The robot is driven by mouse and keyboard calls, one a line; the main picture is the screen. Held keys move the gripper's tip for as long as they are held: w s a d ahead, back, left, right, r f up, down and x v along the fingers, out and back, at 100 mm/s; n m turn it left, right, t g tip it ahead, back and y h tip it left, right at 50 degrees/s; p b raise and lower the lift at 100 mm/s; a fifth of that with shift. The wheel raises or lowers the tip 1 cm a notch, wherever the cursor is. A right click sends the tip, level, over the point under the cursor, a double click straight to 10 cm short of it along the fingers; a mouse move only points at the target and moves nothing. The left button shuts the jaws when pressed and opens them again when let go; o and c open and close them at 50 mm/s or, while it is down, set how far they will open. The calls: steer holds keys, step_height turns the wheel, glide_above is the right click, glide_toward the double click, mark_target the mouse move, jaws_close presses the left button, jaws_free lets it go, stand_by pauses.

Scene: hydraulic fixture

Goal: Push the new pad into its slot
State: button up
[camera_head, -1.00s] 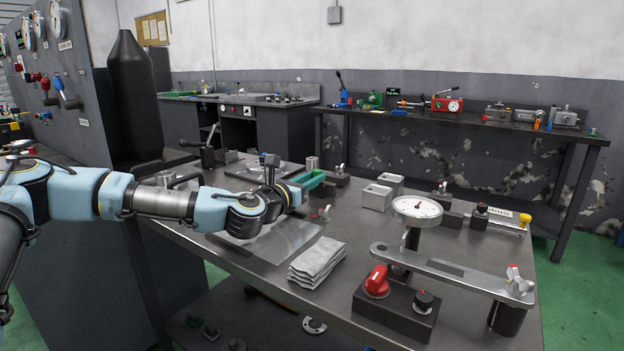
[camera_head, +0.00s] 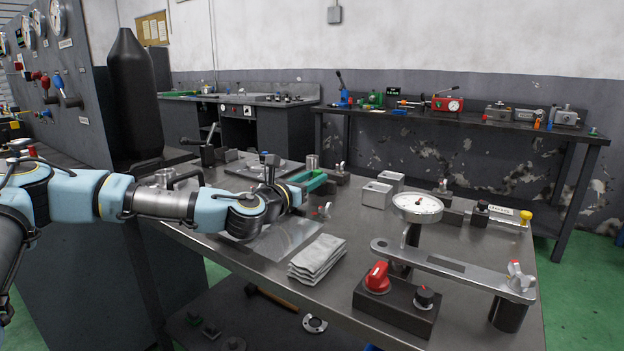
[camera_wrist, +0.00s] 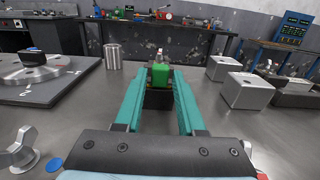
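My gripper (camera_wrist: 160,76) has two teal fingers pointing forward, spread apart, low over the steel bench; it also shows in the head view (camera_head: 312,180). A green block (camera_wrist: 160,75), which may be the new pad, sits between and just ahead of the fingertips. It stands at a dark holder (camera_wrist: 158,99) with a small metal clamp screw (camera_wrist: 160,54) behind it. Narrow gaps seem to separate the block from both fingers. How deep the block sits in the slot is hidden. In the head view the fingers and arm cover most of this spot.
A metal cylinder (camera_wrist: 113,57) stands left of the fingers. Two pale blocks (camera_wrist: 246,91) (camera_wrist: 222,67) stand to the right. A round plate fixture (camera_wrist: 40,75) lies at left. Folded cloths (camera_head: 317,259) and a dial gauge (camera_head: 418,207) are nearer in the head view.

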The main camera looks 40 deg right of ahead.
steer(key=o, duration=0.3)
steer(key=shift+s+f, duration=0.1)
steer(key=shift+f, duration=0.4)
steer(key=v, duration=0.5)
steer(key=b+v, duration=0.1)
steer(key=v, duration=0.4)
steer(key=shift+r, duration=0.2)
steer(key=shift+a+r, duration=0.25)
steer(key=shift+a, duration=0.2)
